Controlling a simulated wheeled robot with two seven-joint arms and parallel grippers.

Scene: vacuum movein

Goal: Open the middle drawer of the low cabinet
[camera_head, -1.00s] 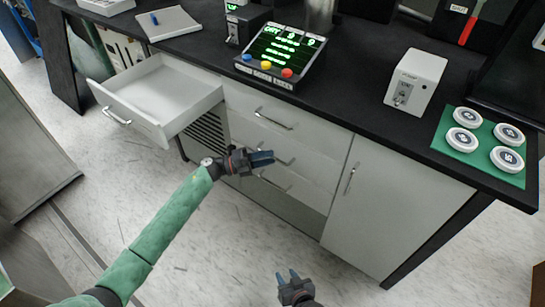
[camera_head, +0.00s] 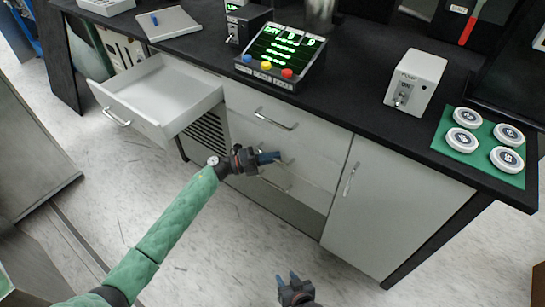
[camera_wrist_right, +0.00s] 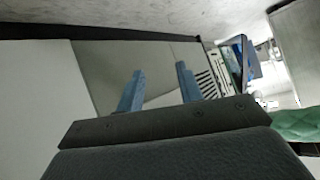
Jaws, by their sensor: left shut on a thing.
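The low cabinet (camera_head: 395,205) has a central stack of drawers. My right gripper (camera_head: 288,278) is open and empty, low in front of the cabinet. Its two blue fingers stand apart in the right wrist view (camera_wrist_right: 158,90).
A white drawer (camera_head: 165,95) at the left stands pulled out, empty. A cupboard door (camera_head: 385,195) is shut at the right. The black counter (camera_head: 345,85) holds a display box, a white power box (camera_head: 415,80) and white discs on a green mat. Floor in front is clear.

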